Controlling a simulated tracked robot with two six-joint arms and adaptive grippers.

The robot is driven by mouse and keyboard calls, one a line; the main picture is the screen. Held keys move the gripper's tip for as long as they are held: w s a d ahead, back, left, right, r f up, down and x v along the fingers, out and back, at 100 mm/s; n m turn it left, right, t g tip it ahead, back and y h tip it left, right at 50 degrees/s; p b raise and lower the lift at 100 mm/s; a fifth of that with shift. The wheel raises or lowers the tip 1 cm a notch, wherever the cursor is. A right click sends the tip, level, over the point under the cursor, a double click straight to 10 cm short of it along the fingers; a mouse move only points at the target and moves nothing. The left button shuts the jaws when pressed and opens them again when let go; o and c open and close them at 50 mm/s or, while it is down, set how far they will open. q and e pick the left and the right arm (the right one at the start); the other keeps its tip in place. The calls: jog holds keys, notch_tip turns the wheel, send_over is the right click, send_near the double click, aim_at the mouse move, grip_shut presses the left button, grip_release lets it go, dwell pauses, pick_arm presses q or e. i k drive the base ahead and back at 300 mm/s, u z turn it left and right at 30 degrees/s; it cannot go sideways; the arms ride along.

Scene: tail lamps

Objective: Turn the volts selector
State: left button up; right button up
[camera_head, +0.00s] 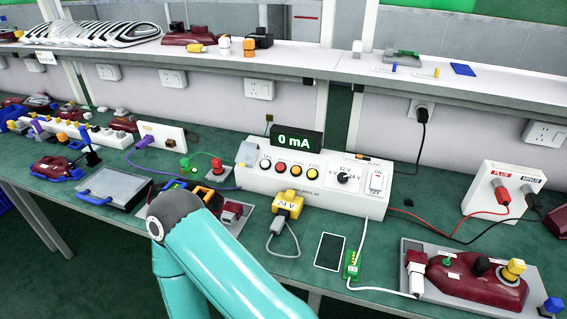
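The volts selector (344,178) is a small dark knob on the sloped front of a white power box (300,197) in the middle of the bench. Labels reading 6 V, 12 V and 24 V surround it; the knob's pointing is too small to tell. A white switch (376,184) marked ON sits to its right. One teal arm of mine bends in the lower middle, left of and in front of the box. No gripper shows in the head view.
Several coloured round buttons (290,169) line the box's left half. A yellow plug (288,204), a phone-like panel (329,251) and a green connector (352,265) lie in front. A white PLUS/MINUS box (501,191) and a lamp board (470,278) stand right. A shelf (300,62) runs behind.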

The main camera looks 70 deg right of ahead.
aim_at(343, 178)
jog(key=z, duration=0.85)
jog(key=i, duration=0.1)
jog(key=u, duration=1.5)
jog(key=k, duration=0.5)
jog(key=z, duration=2)
jog(key=k, duration=0.85)
jog(key=z, duration=0.1)
jog(key=i, duration=0.5)
jog(key=u, duration=0.15)
